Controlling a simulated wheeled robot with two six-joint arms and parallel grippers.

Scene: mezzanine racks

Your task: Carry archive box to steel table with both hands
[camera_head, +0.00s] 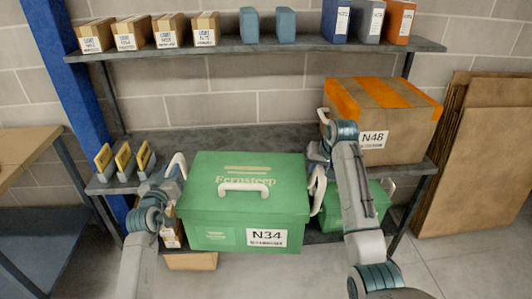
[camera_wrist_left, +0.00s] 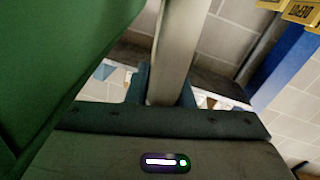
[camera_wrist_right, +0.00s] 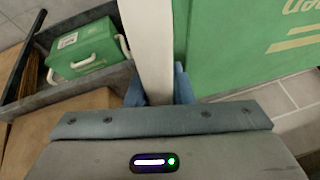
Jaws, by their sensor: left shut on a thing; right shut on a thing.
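The green archive box (camera_head: 247,200), labelled N34, is level in front of the rack, with a white handle on its lid and one on each side. My left gripper (camera_head: 176,172) is shut on its left side handle, which runs between the fingers in the left wrist view (camera_wrist_left: 172,60). My right gripper (camera_head: 317,172) is shut on its right side handle, which shows between the fingers in the right wrist view (camera_wrist_right: 148,50). The box's underside is hidden. A table with a wood-coloured top (camera_head: 24,145) stands at the left edge; I cannot tell whether it is the steel table.
Behind is a grey rack (camera_head: 190,140) with a blue post (camera_head: 62,60). A brown N48 box (camera_head: 385,120) with orange tape sits on its middle shelf. Another green box (camera_head: 360,207) is lower right. Flat cardboard (camera_head: 475,150) leans at right. Floor shows at front right.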

